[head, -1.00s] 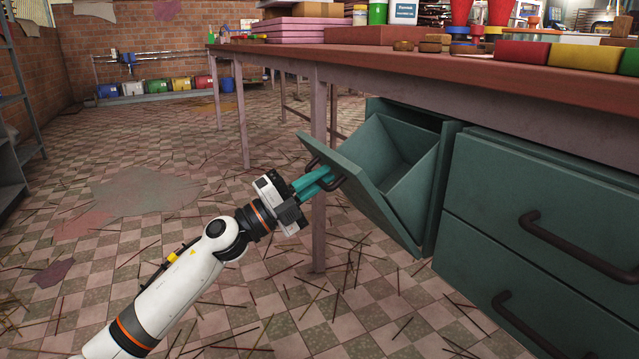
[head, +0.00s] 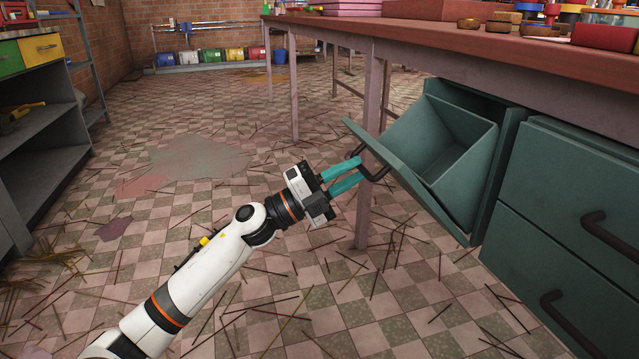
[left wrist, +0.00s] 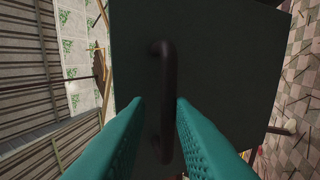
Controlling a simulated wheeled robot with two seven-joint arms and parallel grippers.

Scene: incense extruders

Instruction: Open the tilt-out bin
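The green tilt-out bin (head: 440,160) is tipped outward under the table, its hollow inside showing. Its dark bar handle (head: 381,172) is on the outer side of the tilted front panel. My left gripper (head: 360,169) is at this handle with its teal fingers spread apart. In the left wrist view the handle (left wrist: 164,70) runs up between the fingers, with a gap visible on at least one side. The dark front panel (left wrist: 215,60) fills the middle of that view. My right gripper is not in view.
Closed green drawers (head: 570,190) with dark handles are right of the bin. The table top (head: 450,50) overhangs it, and a table leg (head: 365,215) stands just behind my gripper. Shelves (head: 40,130) are at the left. Thin sticks litter the open tiled floor.

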